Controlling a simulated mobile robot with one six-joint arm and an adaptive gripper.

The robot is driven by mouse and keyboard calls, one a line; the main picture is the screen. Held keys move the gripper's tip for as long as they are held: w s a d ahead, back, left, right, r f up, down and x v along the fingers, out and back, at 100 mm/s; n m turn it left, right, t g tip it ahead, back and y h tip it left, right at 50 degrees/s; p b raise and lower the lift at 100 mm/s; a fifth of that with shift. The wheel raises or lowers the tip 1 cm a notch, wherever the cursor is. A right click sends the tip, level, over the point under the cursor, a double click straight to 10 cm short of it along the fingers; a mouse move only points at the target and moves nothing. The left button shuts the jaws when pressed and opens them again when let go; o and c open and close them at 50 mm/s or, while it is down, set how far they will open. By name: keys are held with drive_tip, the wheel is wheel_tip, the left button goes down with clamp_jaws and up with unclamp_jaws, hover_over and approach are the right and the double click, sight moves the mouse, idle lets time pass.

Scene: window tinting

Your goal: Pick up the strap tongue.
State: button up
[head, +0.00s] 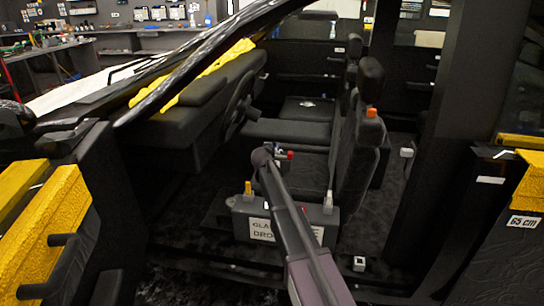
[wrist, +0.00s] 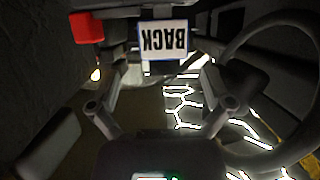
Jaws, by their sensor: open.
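I cannot pick out the strap tongue with certainty in either view. A small pale piece (head: 407,152) is at the dark door pillar behind the front seat in the head view; I cannot tell whether it is the tongue. My gripper (wrist: 160,72) is open in the wrist view, its two fingers spread with no object visibly held. Beyond the fingers is a white label reading BACK (wrist: 163,40), upside down, with a red block (wrist: 86,27) to its left. In the head view my arm reaches into the car in front of the seat, and its gripper is not clear.
The front seat (head: 359,165) stands behind my arm. A grey labelled box (head: 285,218) is beneath the arm by the door opening. A white-topped block (head: 359,263) is on the sill. Yellow-covered door parts (head: 60,225) flank the opening.

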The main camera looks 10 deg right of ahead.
drive_tip(key=shift+w, duration=0.15)
drive_tip(key=x, duration=0.1)
drive_tip(key=b+x, duration=0.1)
drive_tip(key=x, duration=0.1)
drive_tip(key=shift+w+a+f, duration=0.15)
drive_tip(key=shift+w, duration=0.15)
drive_tip(key=shift+w+d+f+b, duration=0.25)
drive_tip(key=shift+w+b, duration=0.2)
drive_tip(key=shift+w, duration=0.2)
drive_tip(key=c, duration=1)
